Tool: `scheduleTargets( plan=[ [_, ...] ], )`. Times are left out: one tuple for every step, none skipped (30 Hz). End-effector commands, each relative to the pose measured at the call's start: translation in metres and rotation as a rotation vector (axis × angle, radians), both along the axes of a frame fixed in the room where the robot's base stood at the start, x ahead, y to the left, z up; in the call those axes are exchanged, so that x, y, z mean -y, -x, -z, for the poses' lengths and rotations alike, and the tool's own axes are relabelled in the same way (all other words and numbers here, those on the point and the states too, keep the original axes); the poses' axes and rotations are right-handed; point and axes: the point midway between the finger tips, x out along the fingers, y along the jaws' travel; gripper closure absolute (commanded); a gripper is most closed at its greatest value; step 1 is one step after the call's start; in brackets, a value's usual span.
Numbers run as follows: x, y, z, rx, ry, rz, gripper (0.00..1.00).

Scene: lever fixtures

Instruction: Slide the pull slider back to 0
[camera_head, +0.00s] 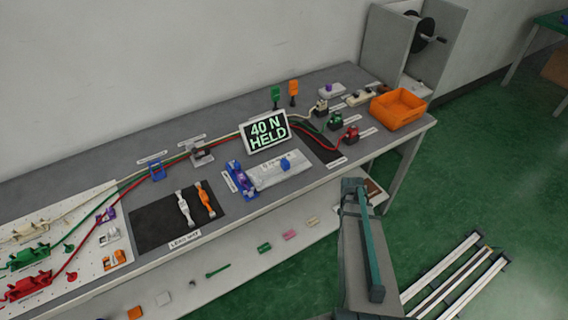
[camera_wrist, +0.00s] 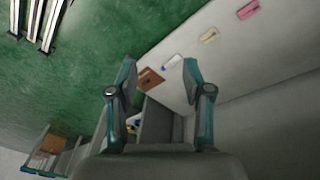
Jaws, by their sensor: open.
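The pull slider appears to be the pale grey block (camera_head: 262,175) with a blue knob (camera_head: 285,164) on its top, near the front edge of the bench. The knob sits toward the block's right half; its scale marks are too small to read. A tilted display (camera_head: 267,131) behind it reads "40 N HELD". My gripper (camera_wrist: 158,68) is open and empty in the wrist view, its two teal fingers apart. It hangs over the floor and lower shelf, in front of the bench and away from the slider. The slider is not in the wrist view.
A blue-purple fixture (camera_head: 241,180) stands left of the slider. A black mat (camera_head: 160,229) holds a white and an orange lever. Red, green and white cables run behind. An orange bin (camera_head: 398,108) sits at the right end. The lower shelf (camera_wrist: 250,55) holds small parts.

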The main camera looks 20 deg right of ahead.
Motion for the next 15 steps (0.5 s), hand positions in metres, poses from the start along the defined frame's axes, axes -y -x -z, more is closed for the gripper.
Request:
scheduleTargets(
  plan=[
    [0.033, -0.017, -0.018, 0.052, 0.034, 0.039, 0.50],
    [0.050, -0.023, -0.029, 0.079, 0.054, 0.059, 0.50],
    [0.072, -0.031, -0.045, 0.116, 0.077, 0.086, 0.50],
    [0.087, -0.037, -0.057, 0.143, 0.095, 0.109, 0.50],
    [0.101, -0.042, -0.070, 0.170, 0.111, 0.131, 0.50],
    [0.118, -0.049, -0.087, 0.207, 0.128, 0.162, 0.50],
    [0.128, -0.054, -0.099, 0.233, 0.136, 0.186, 0.50],
    [0.135, -0.059, -0.113, 0.260, 0.141, 0.213, 0.50],
    [0.142, -0.066, -0.130, 0.296, 0.143, 0.248, 0.50],
    [0.146, -0.071, -0.142, 0.322, 0.143, 0.274, 0.50],
    [0.149, -0.076, -0.153, 0.346, 0.139, 0.301, 0.50],
    [0.151, -0.082, -0.167, 0.377, 0.130, 0.335, 0.50],
    [0.152, -0.086, -0.177, 0.398, 0.124, 0.358, 0.50],
    [0.153, -0.089, -0.186, 0.417, 0.119, 0.379, 0.50],
    [0.154, -0.094, -0.198, 0.442, 0.111, 0.406, 0.50]
  ],
)
